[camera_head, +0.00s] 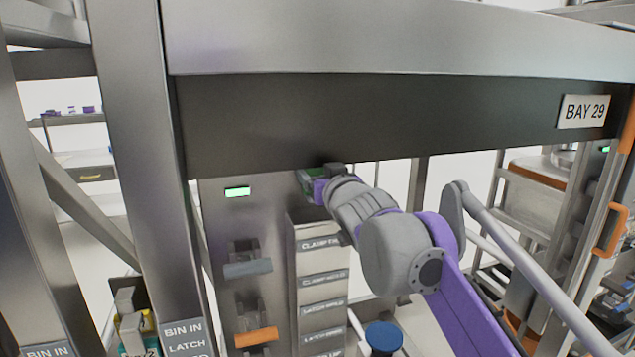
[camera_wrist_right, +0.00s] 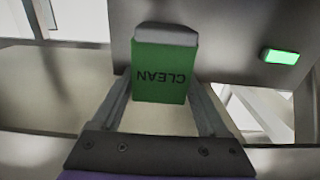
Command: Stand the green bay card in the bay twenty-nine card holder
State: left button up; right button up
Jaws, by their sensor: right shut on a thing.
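The green bay card (camera_wrist_right: 160,72) is between the two fingers of my right gripper (camera_wrist_right: 166,112) in the right wrist view. It reads CLEAN, upside down in that picture, and a pale grey piece shows at its far end. I cannot tell whether that piece is part of the card or the holder. In the head view my right gripper (camera_head: 322,182) is shut on the card, just below the dark beam and close to the grey panel. Only a little green shows there. I cannot clearly make out the bay twenty-nine card holder. My left gripper is not in view.
A BAY 29 sign (camera_head: 583,111) is on the dark beam (camera_head: 370,120), which crosses above my right gripper. The grey panel has a lit green lamp (camera_head: 237,192), a blue-grey handle (camera_head: 247,268) and an orange handle (camera_head: 256,337). A labelled column (camera_head: 322,281) stands below the gripper.

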jog(key=shift+w+f, duration=0.15)
jog(key=shift+f, duration=0.15)
jog(key=f, duration=0.3)
jog(key=shift+s, duration=0.2)
jog(key=shift+w+f, duration=0.1)
jog(key=o, duration=1)
jog(key=shift+f, duration=0.15)
jog(key=shift+c, duration=0.2)
jog(key=o, duration=0.3)
